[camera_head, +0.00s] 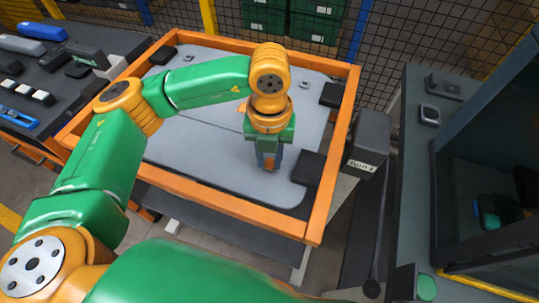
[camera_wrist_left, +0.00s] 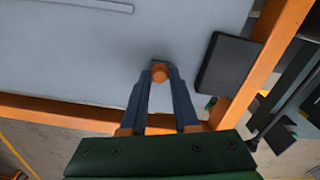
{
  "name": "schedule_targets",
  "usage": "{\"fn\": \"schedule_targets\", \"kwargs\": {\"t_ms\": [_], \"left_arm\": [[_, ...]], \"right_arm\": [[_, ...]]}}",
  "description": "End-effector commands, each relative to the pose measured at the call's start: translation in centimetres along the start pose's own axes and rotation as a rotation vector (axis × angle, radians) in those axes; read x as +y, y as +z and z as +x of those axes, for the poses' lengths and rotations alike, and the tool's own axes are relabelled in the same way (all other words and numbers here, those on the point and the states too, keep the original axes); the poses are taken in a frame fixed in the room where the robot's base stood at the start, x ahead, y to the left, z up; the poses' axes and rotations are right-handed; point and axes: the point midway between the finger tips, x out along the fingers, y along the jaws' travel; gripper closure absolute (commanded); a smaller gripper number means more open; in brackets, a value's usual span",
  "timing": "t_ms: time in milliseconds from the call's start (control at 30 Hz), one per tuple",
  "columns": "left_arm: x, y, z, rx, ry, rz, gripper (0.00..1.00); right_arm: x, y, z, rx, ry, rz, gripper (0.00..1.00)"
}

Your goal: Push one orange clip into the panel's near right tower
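The panel (camera_head: 200,150) is a pale grey sheet lying inside an orange frame; it also fills the upper part of the left wrist view (camera_wrist_left: 90,50). My left gripper (camera_head: 268,160) points down over the panel's near right part. In the left wrist view its blue fingers (camera_wrist_left: 160,80) close together at the tips around a small round orange clip (camera_wrist_left: 160,73). The fingertips are at or just above the panel surface; I cannot tell if they touch. The near right tower is hidden or cannot be made out under the fingertips and clip. My right gripper is not in view.
A dark block (camera_head: 308,168) stands at the frame's near right corner, close right of the fingers. The orange frame (camera_head: 225,208) rises around the panel. A grey post with a label (camera_head: 368,140) stands right of the frame. A dark bench (camera_head: 45,85) with parts is at left.

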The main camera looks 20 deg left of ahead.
Motion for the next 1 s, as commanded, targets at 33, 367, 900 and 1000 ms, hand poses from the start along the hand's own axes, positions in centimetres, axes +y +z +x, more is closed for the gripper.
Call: {"fn": "schedule_targets", "kwargs": {"t_ms": [33,367,900,1000], "left_arm": [[0.0,0.0,0.0,0.0,0.0,0.0,0.55],[0.0,0.0,-0.1,-0.001,-0.001,0.0,0.42],[0.0,0.0,-7.1,0.0,0.0,0.0,0.42],[0.0,0.0,-7.1,0.0,0.0,0.0,0.42]], "right_arm": [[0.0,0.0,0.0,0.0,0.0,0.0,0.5],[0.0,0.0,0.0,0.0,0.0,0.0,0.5],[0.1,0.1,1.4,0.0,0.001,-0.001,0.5],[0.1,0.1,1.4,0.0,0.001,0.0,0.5]]}}
